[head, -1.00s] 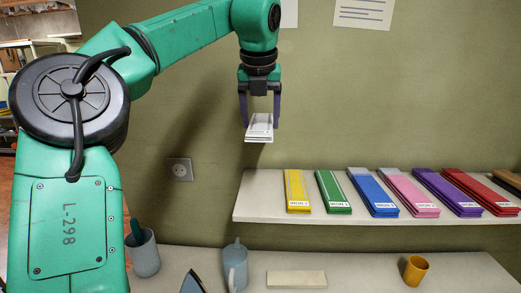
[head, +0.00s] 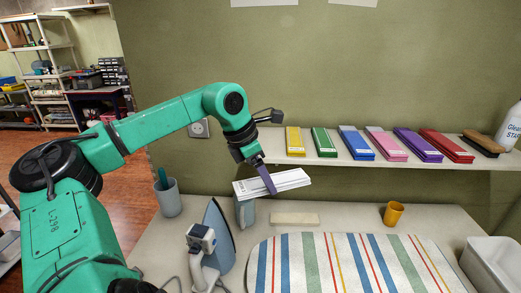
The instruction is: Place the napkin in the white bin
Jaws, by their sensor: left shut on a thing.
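My left gripper (head: 266,176) is shut on a white folded stack, the napkin (head: 285,181). It holds the napkin tilted in the air, below the shelf and above the back of the table. The white bin (head: 493,263) stands at the lower right on the table, partly cut off by the picture edge. The napkin is well to the left of the bin and apart from it. My right gripper does not show.
A striped ironing board (head: 350,262) fills the table front. An iron (head: 219,233), grey cups (head: 168,197), a beige block (head: 295,219) and an orange cup (head: 393,213) stand around it. The wall shelf (head: 340,156) holds several coloured packs and a spray bottle (head: 509,127).

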